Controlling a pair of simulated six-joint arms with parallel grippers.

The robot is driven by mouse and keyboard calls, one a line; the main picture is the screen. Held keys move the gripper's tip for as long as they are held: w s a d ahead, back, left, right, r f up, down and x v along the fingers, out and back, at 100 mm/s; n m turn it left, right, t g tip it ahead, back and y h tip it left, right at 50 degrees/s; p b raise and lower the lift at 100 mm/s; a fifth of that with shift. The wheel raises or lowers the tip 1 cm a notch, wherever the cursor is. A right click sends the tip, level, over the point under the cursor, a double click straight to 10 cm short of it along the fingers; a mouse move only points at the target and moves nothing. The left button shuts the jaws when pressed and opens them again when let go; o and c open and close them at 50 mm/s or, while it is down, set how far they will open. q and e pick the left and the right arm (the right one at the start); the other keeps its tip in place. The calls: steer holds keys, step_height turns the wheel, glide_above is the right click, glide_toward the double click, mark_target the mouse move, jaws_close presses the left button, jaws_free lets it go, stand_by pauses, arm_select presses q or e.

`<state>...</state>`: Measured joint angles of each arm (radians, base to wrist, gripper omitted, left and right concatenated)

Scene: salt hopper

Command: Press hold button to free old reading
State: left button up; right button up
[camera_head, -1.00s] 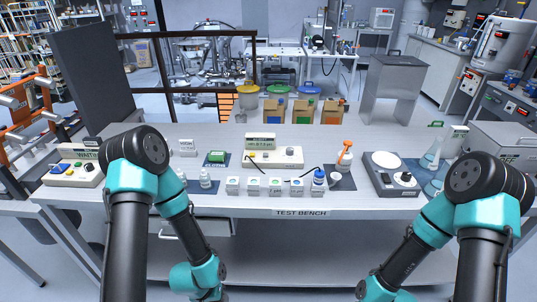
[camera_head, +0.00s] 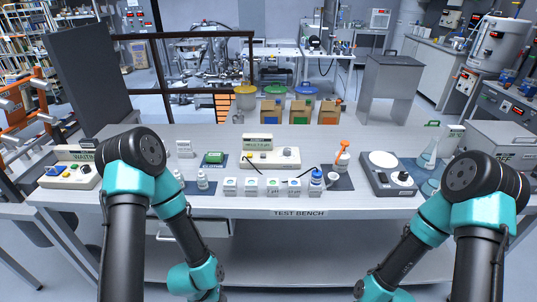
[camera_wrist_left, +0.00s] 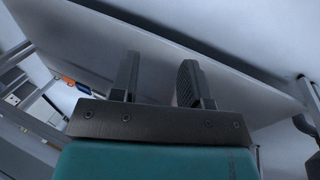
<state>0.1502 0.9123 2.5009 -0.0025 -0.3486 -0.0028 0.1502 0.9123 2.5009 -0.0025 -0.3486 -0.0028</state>
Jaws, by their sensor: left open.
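A white meter box (camera_head: 270,159) with a small raised display (camera_head: 257,142) sits in the middle of the test bench. Small controls show on its face, but which one is the hold button is too small to tell. My left gripper (camera_wrist_left: 160,80) is open and empty in the left wrist view, below the bench top. In the head view both arms fold down in front of the bench, and neither gripper's fingers show there.
Several coloured cartons (camera_head: 300,111) stand at the back. Bare surface shows between the items.

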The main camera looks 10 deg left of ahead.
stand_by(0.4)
arm_select(q)
jaws_close()
stand_by(1.5)
